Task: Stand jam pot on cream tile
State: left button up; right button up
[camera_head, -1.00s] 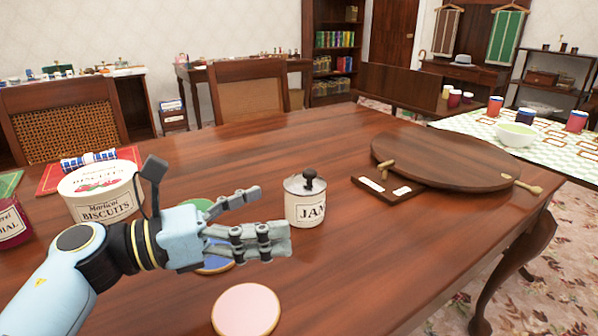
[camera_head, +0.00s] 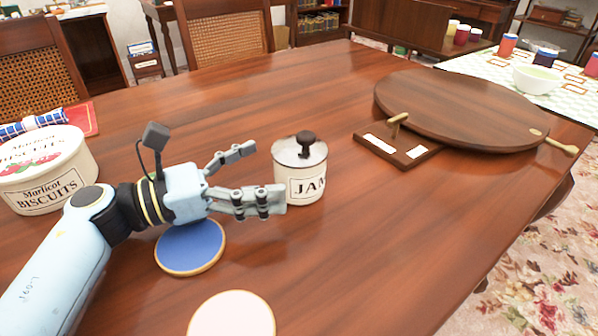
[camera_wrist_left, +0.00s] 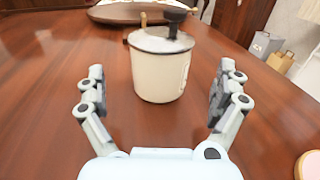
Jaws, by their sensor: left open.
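The jam pot (camera_head: 306,187) is a white pot with a "JAM" label, a greyish lid and a black knob, upright on the wooden table. In the left wrist view the jam pot (camera_wrist_left: 160,80) stands ahead between the spread fingers, apart from both. My left gripper (camera_head: 258,178) is open and empty, just left of the pot in the head view. A pale pink round tile (camera_head: 232,316) with a gold edge lies bare at the bottom, partly cut off. A blue round tile (camera_head: 190,247) lies below my left gripper. I cannot make out a clearly cream tile. My right gripper is not in view.
A biscuit tin (camera_head: 45,175) stands at the left by a rolled blue cloth (camera_head: 32,126). The table right of the pink tile is clear.

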aim_at(299, 158)
pick_arm(q)
jog(key=x, duration=0.6)
jog(key=shift+w+d, duration=0.1)
jog(key=shift+d, duration=0.25)
jog(key=shift+c, duration=0.3)
jog(key=c, duration=1.4)
jog(key=shift+r, duration=0.1)
jog(key=shift+c, duration=0.7)
jog(key=shift+a+r, duration=0.1)
